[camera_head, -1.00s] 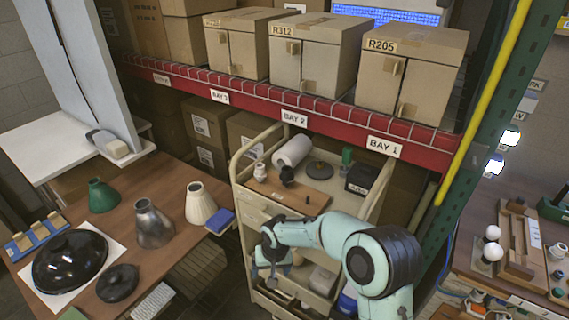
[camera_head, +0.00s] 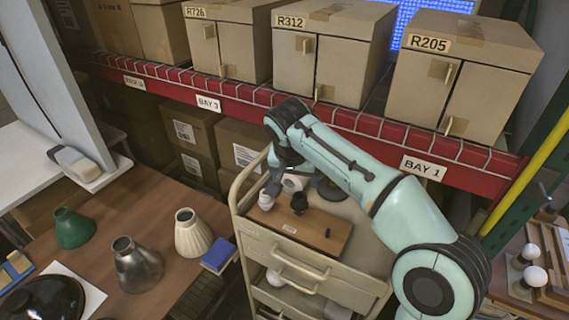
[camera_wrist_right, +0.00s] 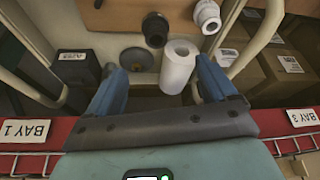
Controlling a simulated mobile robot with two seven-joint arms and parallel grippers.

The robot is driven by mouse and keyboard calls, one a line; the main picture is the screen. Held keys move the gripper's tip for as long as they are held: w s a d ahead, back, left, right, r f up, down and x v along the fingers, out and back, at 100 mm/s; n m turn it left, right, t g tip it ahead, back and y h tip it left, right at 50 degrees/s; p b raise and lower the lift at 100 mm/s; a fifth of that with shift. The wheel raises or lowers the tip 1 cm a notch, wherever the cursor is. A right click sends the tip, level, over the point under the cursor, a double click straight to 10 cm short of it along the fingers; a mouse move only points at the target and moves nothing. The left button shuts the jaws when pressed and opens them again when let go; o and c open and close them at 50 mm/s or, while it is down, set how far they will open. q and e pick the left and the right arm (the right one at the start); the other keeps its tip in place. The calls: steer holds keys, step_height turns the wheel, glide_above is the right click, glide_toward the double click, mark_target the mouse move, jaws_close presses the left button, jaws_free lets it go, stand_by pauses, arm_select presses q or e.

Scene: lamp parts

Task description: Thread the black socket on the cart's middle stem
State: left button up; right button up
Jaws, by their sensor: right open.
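The black socket (camera_head: 299,203) stands upright at the middle of the brown board on the cart, between a white socket (camera_head: 266,200) and a bare short dark stem (camera_head: 328,232). The middle stem itself is hidden by the socket, and I cannot tell how far it is threaded. My right gripper (camera_head: 274,187) is over the back of the cart, its tips partly hidden. In the right wrist view my right gripper (camera_wrist_right: 160,70) is open and empty, with the black socket (camera_wrist_right: 155,28) beyond its fingers, apart from them. My left gripper is out of view.
A white roll (camera_wrist_right: 178,65), a grey disc (camera_wrist_right: 137,58) and a black box (camera_wrist_right: 78,70) are on the cart behind the board. The red shelf beam (camera_head: 240,112) and boxes stand close behind. A table (camera_head: 165,290) with lampshades is at left.

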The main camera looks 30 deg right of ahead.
mark_target(300, 198)
steer(key=x, duration=0.7)
steer(key=b+x, duration=0.1)
steer(key=x, duration=0.3)
steer(key=shift+s+d+f, duration=0.15)
steer(key=shift+s+f, duration=0.2)
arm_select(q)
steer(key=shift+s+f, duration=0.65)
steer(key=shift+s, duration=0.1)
arm_select(e)
steer(key=shift+w+d+f, duration=0.2)
steer(key=shift+f, duration=0.4)
steer(key=c, duration=1.3)
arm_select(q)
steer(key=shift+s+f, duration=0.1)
arm_select(e)
steer(key=shift+f, duration=0.1)
